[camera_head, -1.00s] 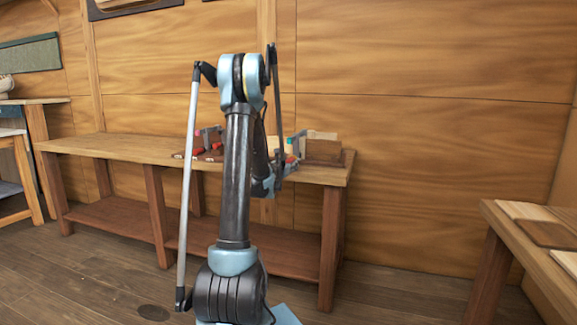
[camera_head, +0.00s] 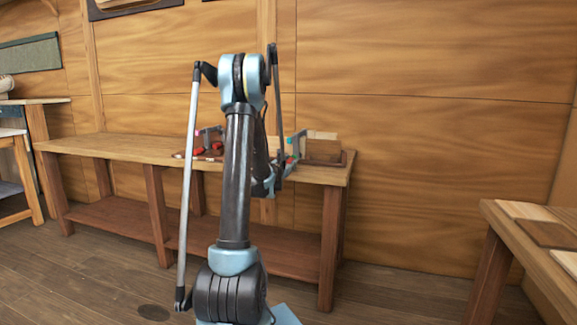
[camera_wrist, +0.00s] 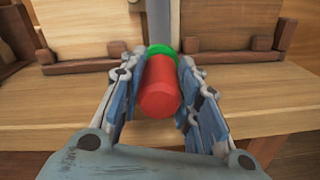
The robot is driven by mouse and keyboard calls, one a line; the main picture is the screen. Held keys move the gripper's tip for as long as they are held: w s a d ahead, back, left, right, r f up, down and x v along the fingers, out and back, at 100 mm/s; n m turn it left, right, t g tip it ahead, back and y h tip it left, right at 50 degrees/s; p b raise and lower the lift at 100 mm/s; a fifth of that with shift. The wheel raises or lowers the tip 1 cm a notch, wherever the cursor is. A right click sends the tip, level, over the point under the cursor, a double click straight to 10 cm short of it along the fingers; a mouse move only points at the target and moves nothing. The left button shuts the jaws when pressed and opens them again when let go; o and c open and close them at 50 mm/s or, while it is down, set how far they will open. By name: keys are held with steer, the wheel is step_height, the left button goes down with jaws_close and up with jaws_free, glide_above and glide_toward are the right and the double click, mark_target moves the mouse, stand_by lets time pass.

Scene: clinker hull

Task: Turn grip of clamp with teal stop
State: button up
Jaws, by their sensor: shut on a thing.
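In the wrist view, a red cylindrical grip (camera_wrist: 160,88) sits between the two fingers of my gripper (camera_wrist: 156,98), which are shut on its sides. A green ring (camera_wrist: 163,49) shows just behind the grip, and a grey upright clamp bar (camera_wrist: 180,18) rises beyond it. In the head view, the clamp with the teal stop (camera_head: 290,141) stands at the right end of the long bench. The teal stop itself cannot be made out in the wrist view.
Another clamp, with a pink stop (camera_head: 198,132), stands to the left on the same bench (camera_head: 110,147). Wooden blocks (camera_head: 322,147) stand beside the clamps. A second table (camera_head: 535,235) with boards is at the right. The bench's left part is clear.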

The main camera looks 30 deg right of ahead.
steer(key=shift+m, duration=2.1)
steer(key=o, duration=1.1)
steer(key=shift+s, duration=0.1)
steer(key=shift+v, duration=3.9)
steer(key=shift+f, duration=0.15)
